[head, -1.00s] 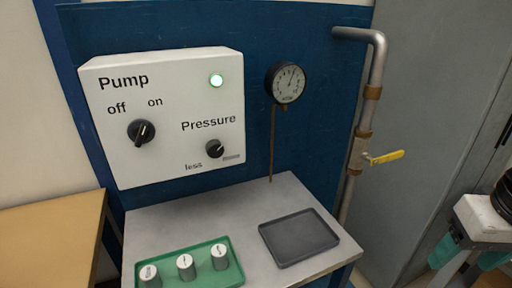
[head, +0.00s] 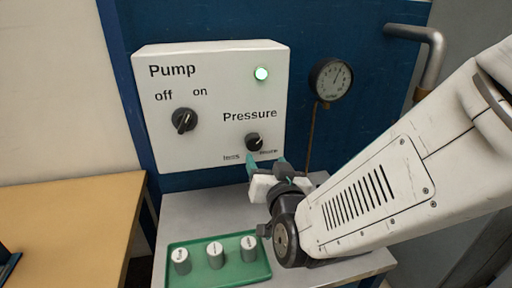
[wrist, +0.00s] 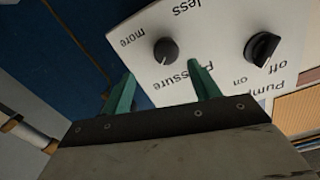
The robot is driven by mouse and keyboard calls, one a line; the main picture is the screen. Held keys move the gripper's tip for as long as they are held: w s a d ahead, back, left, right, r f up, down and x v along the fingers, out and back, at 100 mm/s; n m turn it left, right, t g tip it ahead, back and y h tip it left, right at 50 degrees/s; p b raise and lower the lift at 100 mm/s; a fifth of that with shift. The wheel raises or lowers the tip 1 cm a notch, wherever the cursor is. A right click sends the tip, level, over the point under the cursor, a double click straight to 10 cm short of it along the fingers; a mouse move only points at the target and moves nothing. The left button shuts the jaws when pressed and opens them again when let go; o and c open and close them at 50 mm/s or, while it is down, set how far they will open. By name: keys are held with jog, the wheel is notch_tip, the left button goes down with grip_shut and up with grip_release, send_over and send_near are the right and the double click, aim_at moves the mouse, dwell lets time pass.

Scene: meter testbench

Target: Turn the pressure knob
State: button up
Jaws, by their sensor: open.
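The pressure knob (head: 254,142) is a small black dial with a light pointer mark, low on the right of the white pump panel (head: 210,145), above the "less" and "more" labels. My gripper (head: 266,160) is just below and in front of it, with two teal fingers pointing at the panel. In the wrist view, the pressure knob (wrist: 166,51) appears ahead of the fingertips, between their lines. My gripper (wrist: 163,77) is open and empty there. Whether a fingertip touches the knob cannot be told from the head view, but the wrist view shows them apart.
Below, a green tray (head: 218,274) holds three white cylinders. A pipe (head: 433,62) stands at right.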

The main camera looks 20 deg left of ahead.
aim_at(255, 145)
jog(key=x, duration=0.7)
jog(key=shift+w+a+r, duration=0.1)
jog(key=shift+a+r, duration=0.05)
jog(key=shift+a, duration=0.45)
jog(key=c, duration=1)
